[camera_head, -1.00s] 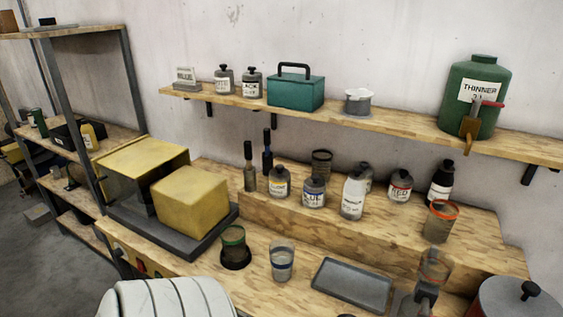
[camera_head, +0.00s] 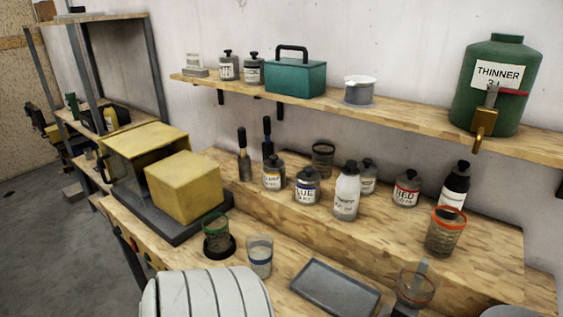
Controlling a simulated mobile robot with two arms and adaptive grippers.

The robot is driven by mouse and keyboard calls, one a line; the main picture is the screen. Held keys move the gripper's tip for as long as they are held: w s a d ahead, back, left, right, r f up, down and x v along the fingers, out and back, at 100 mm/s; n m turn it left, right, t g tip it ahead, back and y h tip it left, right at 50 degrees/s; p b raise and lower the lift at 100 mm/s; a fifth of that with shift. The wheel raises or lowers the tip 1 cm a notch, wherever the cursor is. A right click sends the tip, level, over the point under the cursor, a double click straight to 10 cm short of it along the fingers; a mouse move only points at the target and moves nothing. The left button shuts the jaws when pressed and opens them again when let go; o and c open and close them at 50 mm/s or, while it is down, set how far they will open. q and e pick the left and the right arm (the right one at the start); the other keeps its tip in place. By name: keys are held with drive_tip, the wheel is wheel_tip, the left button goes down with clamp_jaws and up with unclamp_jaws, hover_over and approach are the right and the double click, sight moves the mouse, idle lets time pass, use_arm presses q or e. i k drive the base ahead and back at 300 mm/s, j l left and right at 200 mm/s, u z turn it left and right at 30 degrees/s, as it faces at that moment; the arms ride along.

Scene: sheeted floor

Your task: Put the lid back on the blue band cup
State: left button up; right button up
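A grey tray (camera_head: 335,291) lies right of the blue band cup. An orange band cup (camera_head: 446,234) stands on the raised step with several labelled bottles. A red band cup (camera_head: 416,287) is at the front right. A yellow block (camera_head: 186,188) stands behind left.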

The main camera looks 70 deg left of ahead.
sight(259, 245)
drive_tip(key=u, duration=1.4)
